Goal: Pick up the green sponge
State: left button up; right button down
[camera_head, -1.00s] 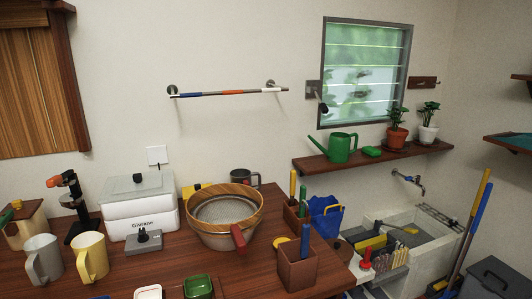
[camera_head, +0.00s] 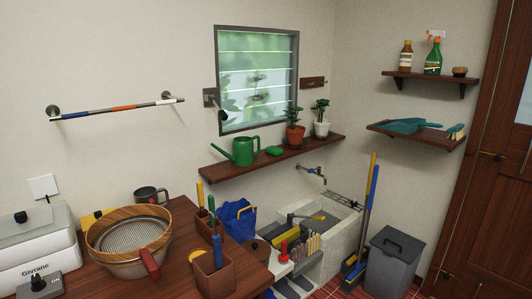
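A small green block that looks like the green sponge (camera_head: 274,151) lies on the wooden wall shelf (camera_head: 225,168) under the window. It sits between a green watering can (camera_head: 243,150) on its left and a potted plant in a terracotta pot (camera_head: 295,135) on its right. Nothing covers it. Neither of my grippers shows in the head view, so their state is hidden.
A wooden counter (camera_head: 185,215) at the lower left holds a strainer bowl (camera_head: 130,238), a mug (camera_head: 152,196) and tool holders (camera_head: 214,277). A stone sink (camera_head: 345,225) stands below the shelf. A grey bin (camera_head: 391,258) and leaning broom handles (camera_head: 369,205) are at the right.

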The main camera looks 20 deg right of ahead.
aim_at(274, 151)
jog(key=i+l+z, duration=0.4)
jog(key=i+l, duration=0.2)
jog(key=i+l+z, duration=0.45)
jog(key=i+l, duration=0.15)
jog(key=i, duration=0.1)
